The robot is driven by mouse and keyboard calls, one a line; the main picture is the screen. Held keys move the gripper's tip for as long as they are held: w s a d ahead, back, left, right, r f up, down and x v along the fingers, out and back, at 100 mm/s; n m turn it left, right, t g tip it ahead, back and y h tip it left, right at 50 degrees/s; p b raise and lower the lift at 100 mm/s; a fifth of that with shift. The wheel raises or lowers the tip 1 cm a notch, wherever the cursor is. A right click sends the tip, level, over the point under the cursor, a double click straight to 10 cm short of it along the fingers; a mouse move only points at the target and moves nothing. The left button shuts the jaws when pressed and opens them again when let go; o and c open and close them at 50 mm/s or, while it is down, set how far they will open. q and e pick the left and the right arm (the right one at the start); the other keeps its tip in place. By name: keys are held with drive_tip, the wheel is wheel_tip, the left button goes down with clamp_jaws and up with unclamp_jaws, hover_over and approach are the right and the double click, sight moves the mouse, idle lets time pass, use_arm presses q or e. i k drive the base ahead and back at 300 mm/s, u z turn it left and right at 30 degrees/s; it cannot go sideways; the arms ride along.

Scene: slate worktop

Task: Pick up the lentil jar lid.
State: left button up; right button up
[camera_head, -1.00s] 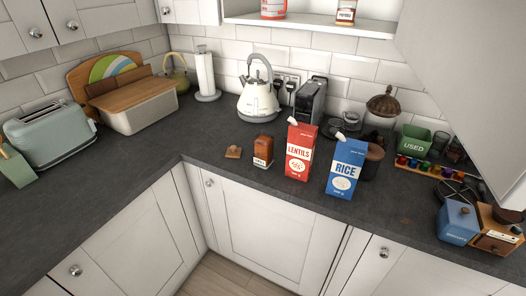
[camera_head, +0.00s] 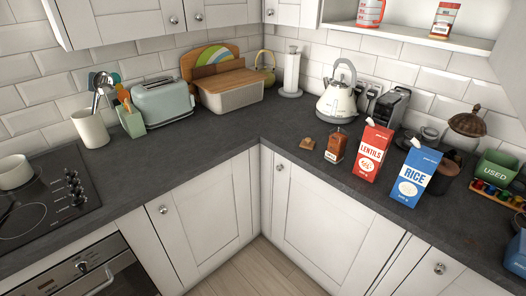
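A small brown wooden lid (camera_head: 307,143) lies on the slate worktop (camera_head: 235,155), just left of a small jar of orange-brown contents (camera_head: 336,147). The lid and the jar look apart. Neither of my grippers shows in this view.
A white kettle (camera_head: 337,103) and a dark toaster-like appliance (camera_head: 390,108) stand behind the jar. A bread bin (camera_head: 230,97), green toaster (camera_head: 163,104), utensil pot (camera_head: 90,130) and hob (camera_head: 45,195) line the left. The worktop left of the lid is clear.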

sight(307, 143)
drive_tip(key=u, duration=1.1)
drive_tip(key=i, duration=0.8)
drive_tip(key=z, duration=0.35)
